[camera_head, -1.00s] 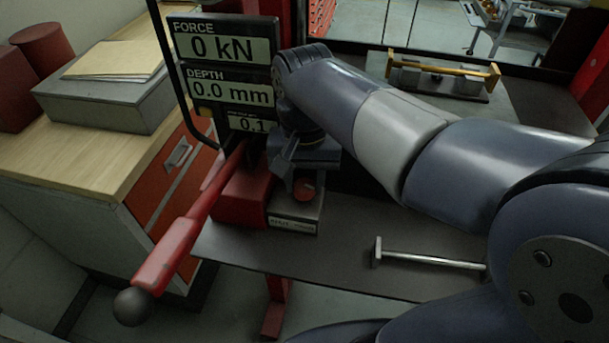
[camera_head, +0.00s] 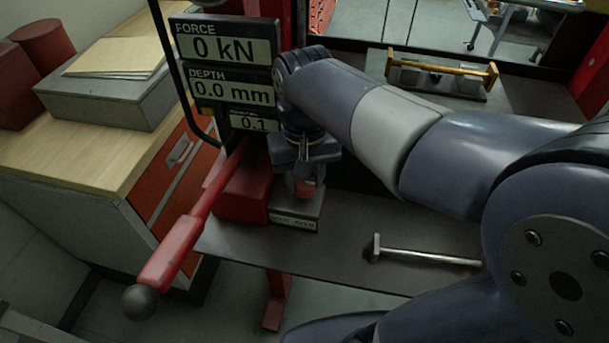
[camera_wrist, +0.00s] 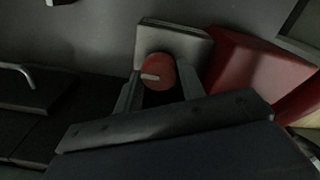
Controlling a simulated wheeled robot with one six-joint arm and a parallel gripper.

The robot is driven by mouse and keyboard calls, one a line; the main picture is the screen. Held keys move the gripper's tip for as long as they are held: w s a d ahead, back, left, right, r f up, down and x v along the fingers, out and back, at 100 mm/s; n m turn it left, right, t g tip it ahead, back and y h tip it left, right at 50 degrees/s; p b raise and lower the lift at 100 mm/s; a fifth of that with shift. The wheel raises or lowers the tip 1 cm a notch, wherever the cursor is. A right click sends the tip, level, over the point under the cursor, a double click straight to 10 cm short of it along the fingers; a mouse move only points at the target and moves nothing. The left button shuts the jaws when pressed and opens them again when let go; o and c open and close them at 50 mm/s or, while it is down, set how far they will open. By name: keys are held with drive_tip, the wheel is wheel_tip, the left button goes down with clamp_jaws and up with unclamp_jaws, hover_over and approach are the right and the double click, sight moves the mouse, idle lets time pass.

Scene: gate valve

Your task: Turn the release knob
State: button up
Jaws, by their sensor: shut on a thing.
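The release knob (camera_head: 305,188) is a small red round knob on a grey block (camera_head: 298,212) with a label on its front face. In the wrist view the knob (camera_wrist: 158,72) shows a pale pointer mark lying nearly level, pointing left. My gripper (camera_head: 305,180) is above the block and points down at the knob. In the wrist view the two fingers of my gripper (camera_wrist: 160,88) stand on either side of the knob and are shut on it. The fingers partly hide the knob in the head view.
A red lever (camera_head: 190,235) with a dark ball end slants beside the block. The display panel (camera_head: 225,70) reads 0 kN and 0.0 mm. A metal T-shaped bar (camera_head: 425,255) lies on the grey bench (camera_head: 340,245). A wooden-topped cabinet (camera_head: 60,160) stands at left.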

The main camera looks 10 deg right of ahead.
sight(304, 182)
drive_tip(key=o, duration=1)
wheel_tip(304, 182, up, 11)
drive_tip(key=shift+f, duration=0.1)
drive_tip(key=shift+f, duration=0.1)
wheel_tip(304, 182, down, 11)
drive_tip(key=shift+r, duration=0.1)
drive_tip(key=shift+m, duration=0.3)
drive_tip(key=shift+r, duration=0.1)
idle(0.5)
